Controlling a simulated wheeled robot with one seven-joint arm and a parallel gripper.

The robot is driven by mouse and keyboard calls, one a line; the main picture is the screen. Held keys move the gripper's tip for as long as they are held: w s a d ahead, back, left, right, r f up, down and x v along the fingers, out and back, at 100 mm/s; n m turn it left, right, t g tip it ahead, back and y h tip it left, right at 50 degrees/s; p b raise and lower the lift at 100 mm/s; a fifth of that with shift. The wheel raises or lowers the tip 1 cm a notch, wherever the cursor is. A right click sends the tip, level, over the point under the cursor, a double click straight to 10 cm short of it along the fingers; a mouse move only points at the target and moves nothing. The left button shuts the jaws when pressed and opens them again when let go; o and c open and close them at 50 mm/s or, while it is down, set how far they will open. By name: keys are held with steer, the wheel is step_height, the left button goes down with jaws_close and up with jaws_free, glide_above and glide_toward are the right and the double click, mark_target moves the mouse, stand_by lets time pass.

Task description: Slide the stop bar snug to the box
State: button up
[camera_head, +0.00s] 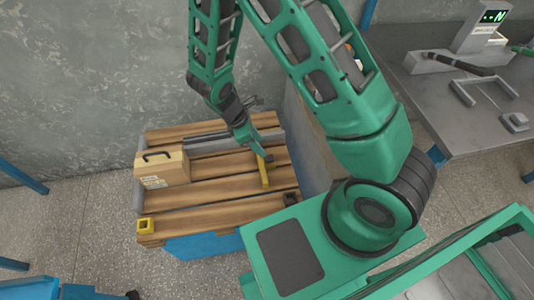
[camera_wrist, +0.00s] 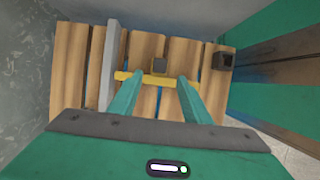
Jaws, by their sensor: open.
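The tan box (camera_head: 162,169) with a black handle and a white label stands at the left of the slatted wooden top. The yellow bar (camera_head: 264,175), which looks like the stop bar, lies across the slats to the right, with a wide gap between it and the box. My gripper (camera_head: 260,153) is low over the bar. Contact with the bar cannot be told. The box is outside the wrist view.
A grey rail (camera_head: 215,143) runs along the back of the slats and shows in the wrist view (camera_wrist: 109,65). A yellow square fitting (camera_head: 145,226) is at the front left, a dark one (camera_head: 291,198) at the front right. The slats between box and bar are clear.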

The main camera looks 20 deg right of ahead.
mark_target(270, 157)
steer(key=x, duration=0.8)
steer(key=shift+f, duration=0.15)
steer(key=shift+d, duration=0.1)
jaws_close()
